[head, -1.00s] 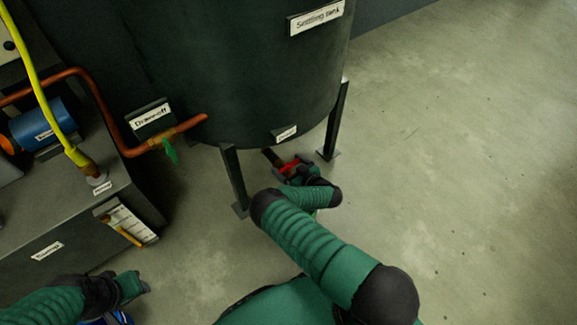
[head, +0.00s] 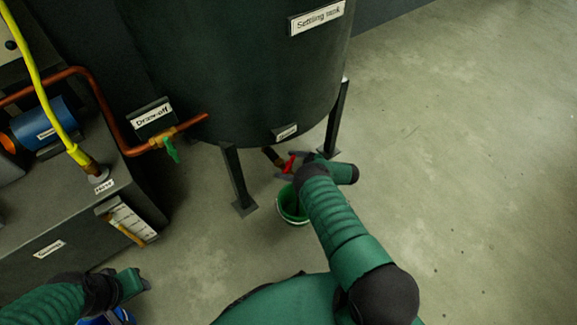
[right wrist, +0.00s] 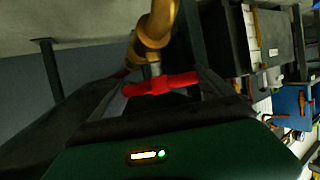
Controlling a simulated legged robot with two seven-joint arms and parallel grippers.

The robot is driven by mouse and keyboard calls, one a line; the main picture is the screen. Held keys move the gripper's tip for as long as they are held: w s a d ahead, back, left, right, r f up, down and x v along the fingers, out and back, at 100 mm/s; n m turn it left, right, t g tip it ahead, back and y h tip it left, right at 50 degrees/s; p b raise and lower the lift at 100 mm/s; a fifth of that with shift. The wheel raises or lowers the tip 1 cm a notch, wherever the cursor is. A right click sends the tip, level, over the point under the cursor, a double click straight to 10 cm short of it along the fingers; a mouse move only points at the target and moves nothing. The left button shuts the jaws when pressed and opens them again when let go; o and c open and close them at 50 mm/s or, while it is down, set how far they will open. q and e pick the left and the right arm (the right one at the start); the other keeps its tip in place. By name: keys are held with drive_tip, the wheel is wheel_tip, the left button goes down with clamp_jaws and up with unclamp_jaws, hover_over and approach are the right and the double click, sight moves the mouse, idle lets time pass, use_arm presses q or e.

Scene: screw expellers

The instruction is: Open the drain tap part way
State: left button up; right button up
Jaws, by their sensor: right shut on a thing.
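The drain tap has a red handle (head: 289,164) below the settling tank (head: 240,70). In the right wrist view the red handle (right wrist: 160,84) lies across between the fingers, under the brass tap body (right wrist: 153,32). My right gripper (head: 294,162) is shut on the red handle; the arm hides part of the gripper in the head view. A green bucket (head: 291,206) stands on the floor under the tap, partly hidden by my right arm. My left gripper (head: 140,284) is at the lower left, away from the tap; its fingers are too small to read.
Tank legs (head: 237,180) stand on both sides of the tap. A draw-off valve with a green handle (head: 171,150) sits on the copper pipe at the left. A dark bench (head: 75,215) fills the left side. The floor at the right is clear.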

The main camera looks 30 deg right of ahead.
drive_tip(key=n+g+y+b, duration=0.1)
drive_tip(key=n+y+b, duration=0.1)
drive_tip(key=shift+d+f+g+b, duration=0.15)
drive_tip(key=shift+f+g+b, duration=0.05)
drive_tip(key=shift+g+b, duration=0.2)
drive_tip(key=shift+r+n+g+y+b, duration=0.15)
drive_tip(key=shift+n+g+y+b, duration=0.2)
drive_tip(key=shift+n, duration=0.25)
drive_tip(key=o, duration=1.1)
